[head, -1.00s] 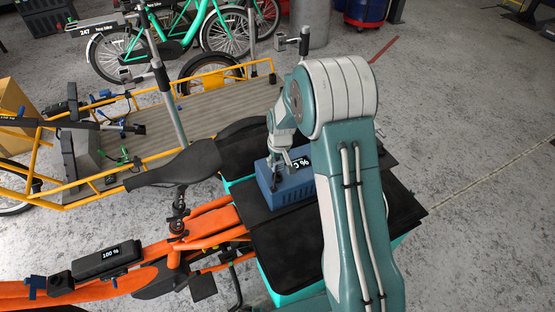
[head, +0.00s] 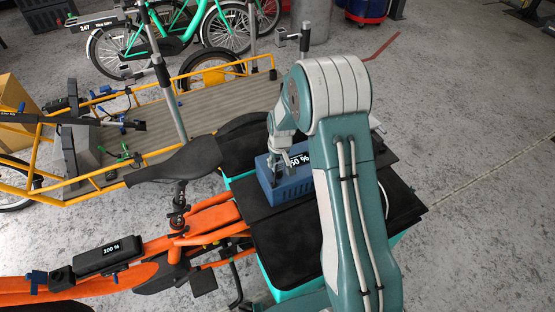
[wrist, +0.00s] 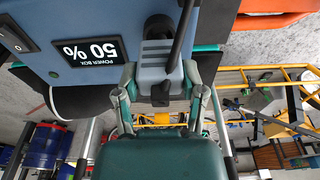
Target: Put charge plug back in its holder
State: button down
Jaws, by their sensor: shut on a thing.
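A blue power box (head: 298,190) with a "50 %" display stands on the black deck of the orange cargo bike. It also shows close and upside down in the wrist view (wrist: 95,72).
The orange bike frame (head: 215,222) and black saddle (head: 178,165) lie left of the box. The black deck (head: 290,235) is bare in front of it. A yellow cargo bike (head: 215,100) stands behind. Open floor (head: 480,120) is on the right.

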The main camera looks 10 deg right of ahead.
jog(key=shift+f, duration=0.45)
jog(key=shift+c, duration=0.5)
grip_release()
notch_tip(320, 180, up, 12)
jog(key=s, duration=0.1)
jog(key=shift+s+f, duration=0.15)
jog(key=shift+s, duration=0.2)
jog(key=shift+d, duration=0.1)
